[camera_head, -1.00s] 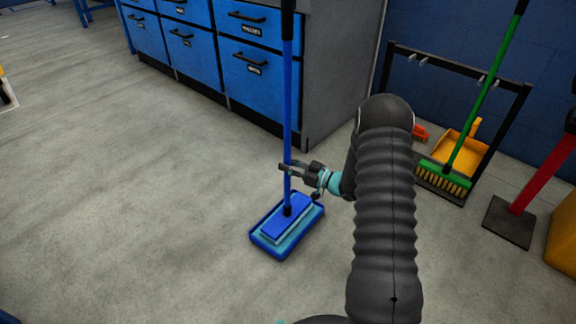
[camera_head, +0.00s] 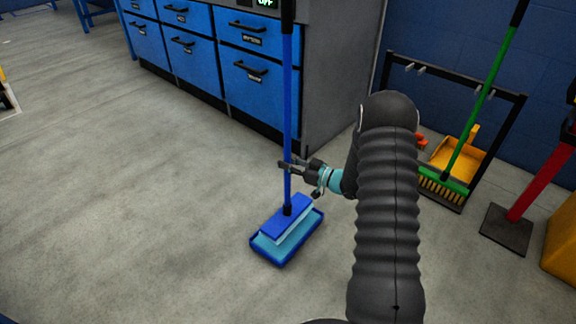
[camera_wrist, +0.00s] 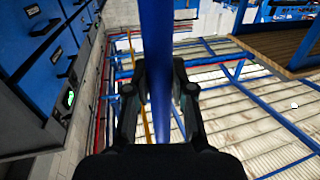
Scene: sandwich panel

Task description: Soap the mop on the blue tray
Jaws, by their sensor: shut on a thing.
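The mop has a long blue handle (camera_head: 287,110) and a flat blue head (camera_head: 286,218) with a paler pad under it. It stands about upright. The head is over the blue tray (camera_head: 273,258), toward its back part; whether the pad touches the tray's bottom I cannot tell. The tray lies on the floor, and its light blue inside shows in front of the head. My gripper (camera_head: 287,166) is shut on the handle a little above the head. In the wrist view the handle (camera_wrist: 156,60) passes between both fingers.
Blue drawer cabinets (camera_head: 190,50) stand behind the mop. At the right are a black rack (camera_head: 455,74), a green broom (camera_head: 445,183), a yellow dustpan (camera_head: 458,152) and a red post on a dark base (camera_head: 508,229).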

